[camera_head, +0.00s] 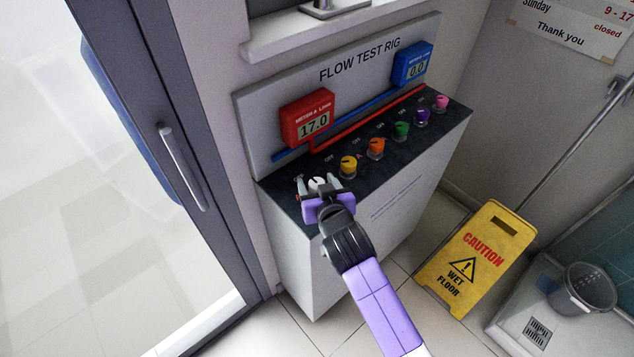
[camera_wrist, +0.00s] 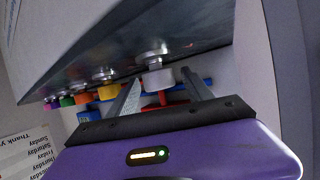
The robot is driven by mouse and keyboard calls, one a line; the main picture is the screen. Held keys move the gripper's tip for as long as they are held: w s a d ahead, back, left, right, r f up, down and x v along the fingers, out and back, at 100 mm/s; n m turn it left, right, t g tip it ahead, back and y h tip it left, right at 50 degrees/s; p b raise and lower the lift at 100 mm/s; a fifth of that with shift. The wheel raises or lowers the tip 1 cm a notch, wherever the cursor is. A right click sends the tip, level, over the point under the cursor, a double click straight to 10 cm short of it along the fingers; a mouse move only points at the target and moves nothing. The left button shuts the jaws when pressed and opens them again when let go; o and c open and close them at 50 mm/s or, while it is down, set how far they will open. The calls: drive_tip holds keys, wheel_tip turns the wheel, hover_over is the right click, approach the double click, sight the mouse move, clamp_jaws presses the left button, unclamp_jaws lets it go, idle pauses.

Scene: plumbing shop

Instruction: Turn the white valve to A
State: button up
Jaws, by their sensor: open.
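The white valve (camera_head: 317,183) is the leftmost knob on the dark top of the flow test rig (camera_head: 388,148). My gripper (camera_head: 317,184) is at it, with its fingers open on either side of the knob. In the wrist view the white valve (camera_wrist: 157,76) sits between the two fingertips of my gripper (camera_wrist: 162,92), with gaps visible beside it. The red meter A (camera_head: 307,119) reads 17.0. The blue meter (camera_head: 412,64) reads 0.0. The valve's own markings and pointer are hidden or too small to tell.
Yellow (camera_head: 348,167), orange (camera_head: 376,149), green (camera_head: 401,131), purple (camera_head: 422,117) and pink (camera_head: 441,103) knobs run right of the white valve. A glass door with a handle (camera_head: 183,170) stands left. A wet floor sign (camera_head: 476,257) and a bucket (camera_head: 582,290) stand right.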

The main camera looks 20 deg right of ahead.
clamp_jaws()
